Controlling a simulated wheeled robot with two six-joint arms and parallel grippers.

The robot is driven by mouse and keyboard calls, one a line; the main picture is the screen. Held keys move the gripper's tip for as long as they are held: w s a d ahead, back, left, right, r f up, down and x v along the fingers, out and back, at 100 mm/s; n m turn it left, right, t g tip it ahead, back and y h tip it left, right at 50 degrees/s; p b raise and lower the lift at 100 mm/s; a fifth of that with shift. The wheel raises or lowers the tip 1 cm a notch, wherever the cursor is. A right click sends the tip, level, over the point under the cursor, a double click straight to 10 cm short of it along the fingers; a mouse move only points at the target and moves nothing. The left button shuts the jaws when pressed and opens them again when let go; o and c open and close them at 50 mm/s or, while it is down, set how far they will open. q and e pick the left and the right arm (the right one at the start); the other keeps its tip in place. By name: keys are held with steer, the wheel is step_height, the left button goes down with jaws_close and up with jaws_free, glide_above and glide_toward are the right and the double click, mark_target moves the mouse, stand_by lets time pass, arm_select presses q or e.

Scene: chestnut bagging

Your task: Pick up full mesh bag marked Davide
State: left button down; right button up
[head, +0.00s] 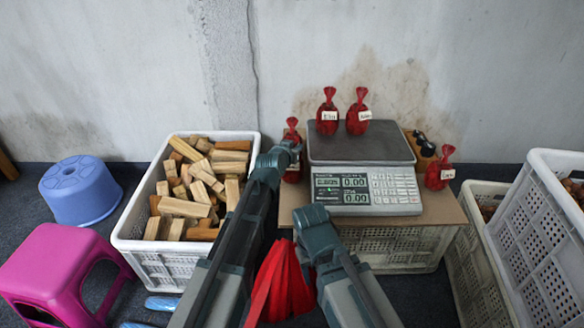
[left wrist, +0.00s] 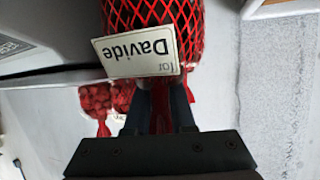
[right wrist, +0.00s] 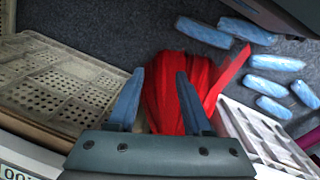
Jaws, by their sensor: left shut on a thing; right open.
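The red mesh bag marked Davide (left wrist: 150,12) fills the top of the left wrist view, its white label (left wrist: 137,52) upside down there. In the head view this bag (head: 291,176) stands at the scale's left, partly hidden. My left gripper (head: 288,149) is shut on the bag's gathered neck; its fingers (left wrist: 160,108) pinch the red neck just beyond the label. My right gripper (head: 305,240) is open and low in front of the board. In the right wrist view its spread fingers (right wrist: 157,85) are empty, with red netting (right wrist: 160,98) behind them.
A white crate of wood blocks (head: 150,243) is left, beside a pink stool (head: 60,265) and blue stool (head: 80,190). White crates (head: 540,225) stand right.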

mark_target(292, 139)
arm_select(q)
steer(key=shift+r+p, duration=0.45)
steer(key=shift+r, duration=0.05)
step_height(292, 139, up, 3)
steer(key=p, duration=0.3)
steer(key=s+r+p, duration=0.1)
steer(key=s, duration=1.5)
steer(key=shift+a, duration=0.15)
